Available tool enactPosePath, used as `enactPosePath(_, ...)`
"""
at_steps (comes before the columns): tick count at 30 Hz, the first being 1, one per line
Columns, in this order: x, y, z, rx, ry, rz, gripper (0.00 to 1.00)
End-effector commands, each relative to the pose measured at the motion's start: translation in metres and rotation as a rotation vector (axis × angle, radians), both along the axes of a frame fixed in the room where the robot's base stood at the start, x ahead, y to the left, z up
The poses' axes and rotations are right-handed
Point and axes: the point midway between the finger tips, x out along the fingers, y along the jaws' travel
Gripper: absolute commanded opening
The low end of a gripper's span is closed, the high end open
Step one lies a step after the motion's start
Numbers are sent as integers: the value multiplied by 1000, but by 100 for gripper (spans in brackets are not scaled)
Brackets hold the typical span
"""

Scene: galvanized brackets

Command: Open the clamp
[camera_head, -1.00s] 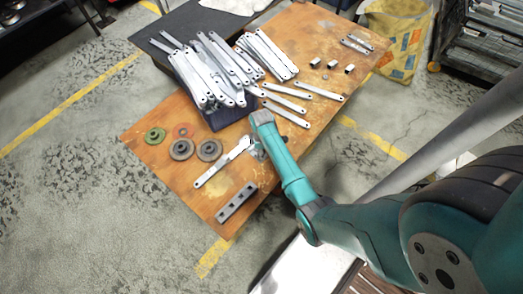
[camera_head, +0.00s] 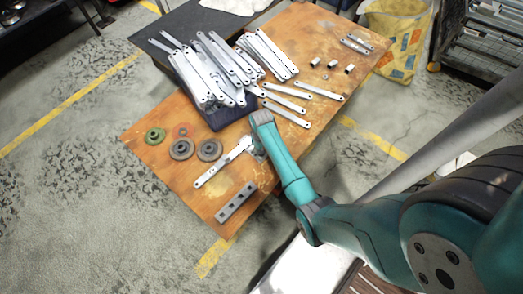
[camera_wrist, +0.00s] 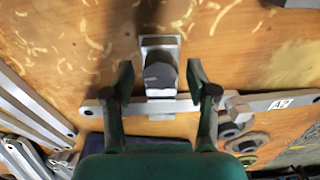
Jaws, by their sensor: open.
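The clamp (camera_wrist: 160,42) shows in the wrist view as a light metal frame with a dark, rounded block in its middle. It sits on the wooden table across a flat metal bracket (camera_wrist: 245,102) labelled A2. My gripper (camera_wrist: 160,72) is open, with one finger on each side of the dark block and gaps on both sides. I cannot tell how high the fingertips are above the table. In the head view the gripper (camera_head: 257,147) hides most of the clamp, and the bracket (camera_head: 215,173) extends to its lower left.
Piled brackets (camera_head: 215,65) fill a dark bin on the table (camera_head: 165,115). Loose brackets (camera_head: 290,92) lie right of it. Round discs (camera_head: 181,149) and a grey holed bar (camera_head: 236,202) lie near the clamp. A patterned bag (camera_head: 400,45) stands behind.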

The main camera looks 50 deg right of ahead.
Motion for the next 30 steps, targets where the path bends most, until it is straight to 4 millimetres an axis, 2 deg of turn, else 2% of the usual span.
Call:
enactPosePath(24, 0, 0, 0, 0, 0, -712, 58)
enactPosePath(30, 0, 0, 0, 0, 0, -828, 58)
